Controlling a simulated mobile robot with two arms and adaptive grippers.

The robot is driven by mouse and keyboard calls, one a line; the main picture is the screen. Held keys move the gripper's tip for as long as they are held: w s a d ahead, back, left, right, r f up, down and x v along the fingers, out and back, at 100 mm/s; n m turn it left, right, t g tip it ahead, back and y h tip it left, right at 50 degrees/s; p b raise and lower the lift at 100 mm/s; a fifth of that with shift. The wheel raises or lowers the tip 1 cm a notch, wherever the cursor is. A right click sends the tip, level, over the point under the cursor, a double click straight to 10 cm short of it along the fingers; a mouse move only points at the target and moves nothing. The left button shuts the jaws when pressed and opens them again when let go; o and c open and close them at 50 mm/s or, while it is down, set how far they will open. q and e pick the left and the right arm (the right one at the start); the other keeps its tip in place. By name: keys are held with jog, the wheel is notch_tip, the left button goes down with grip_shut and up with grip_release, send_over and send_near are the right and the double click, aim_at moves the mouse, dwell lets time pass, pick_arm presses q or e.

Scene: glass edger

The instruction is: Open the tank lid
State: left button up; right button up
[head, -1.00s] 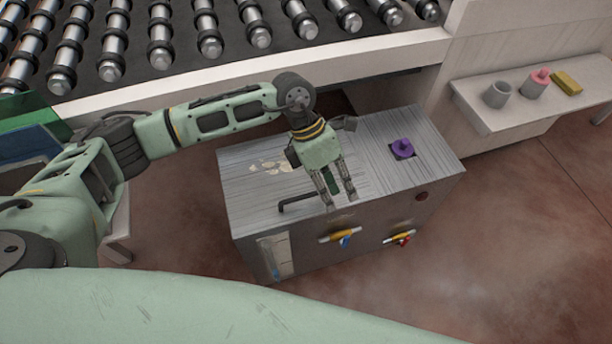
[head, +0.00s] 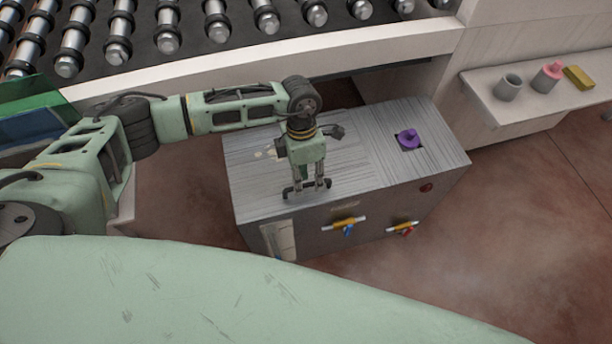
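The tank (head: 345,215) is a grey metal box below the roller conveyor. Its brushed-metal lid (head: 255,183) lies flat and closed on top. A dark bar handle (head: 287,191) sits at the lid's front edge. My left gripper (head: 308,186) points down at this handle from above, its two fingers spread apart along the bar. The fingers cover part of the handle, and I cannot tell whether they touch it. My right gripper is not in view.
A purple knob (head: 408,139) stands on the tank's right top. Valves with a blue handle (head: 347,229) and a red handle (head: 403,230) stick out in front. A shelf (head: 490,108) at right holds a grey cup (head: 507,88), a pink item (head: 547,77) and a yellow block (head: 578,78).

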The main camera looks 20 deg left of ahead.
pick_arm(q)
jog(key=shift+c, duration=0.3)
grip_shut()
jog(key=shift+r, duration=0.1)
